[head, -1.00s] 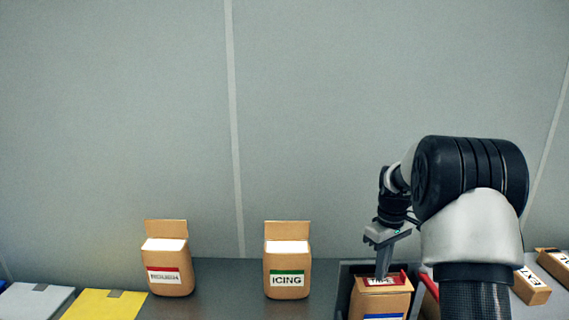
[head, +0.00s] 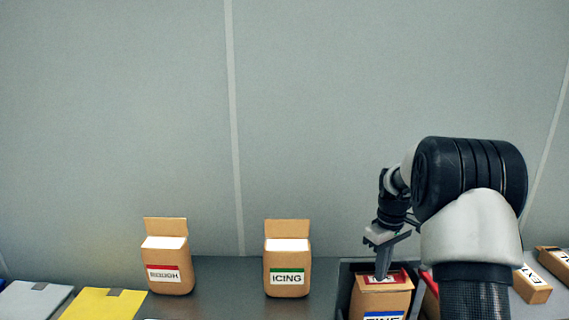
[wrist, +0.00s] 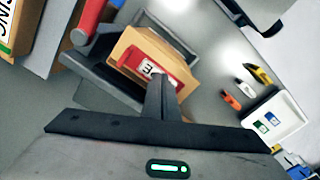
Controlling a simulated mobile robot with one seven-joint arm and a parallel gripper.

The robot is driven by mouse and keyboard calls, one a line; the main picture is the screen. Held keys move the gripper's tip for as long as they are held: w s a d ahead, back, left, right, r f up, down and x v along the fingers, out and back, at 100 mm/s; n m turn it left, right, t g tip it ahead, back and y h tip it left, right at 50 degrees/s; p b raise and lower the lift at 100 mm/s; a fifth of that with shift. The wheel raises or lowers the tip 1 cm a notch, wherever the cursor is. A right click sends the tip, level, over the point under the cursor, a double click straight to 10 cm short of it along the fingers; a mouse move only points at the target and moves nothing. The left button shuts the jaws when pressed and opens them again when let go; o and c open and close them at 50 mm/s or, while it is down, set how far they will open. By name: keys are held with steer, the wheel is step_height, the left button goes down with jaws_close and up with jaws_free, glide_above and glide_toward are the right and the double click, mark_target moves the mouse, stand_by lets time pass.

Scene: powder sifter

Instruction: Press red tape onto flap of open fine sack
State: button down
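The fine sack (head: 366,303) is a brown paper sack with a blue-edged label, standing in a dark bin at the lower right. Its top looks folded over, and the red tape (head: 399,277) lies on it. In the wrist view, the tape (wrist: 170,70) lies across the brown top of the sack (wrist: 127,42), with part of a white label on it. My gripper (head: 383,276) is shut, fingers together and pointing down. The fingertips (wrist: 157,79) are at the tape and seem to touch it; they hide part of it.
The rough sack (head: 171,280) and icing sack (head: 287,275) stand with raised flaps to the left. A yellow sheet (head: 104,304) lies at far left. A red-handled item (wrist: 88,22) is close beside the fine sack. More cartons (head: 531,287) lie at right.

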stand_by(0.4)
step_height(320, 180, up, 8)
steer(key=p, duration=0.6)
stand_by(0.4)
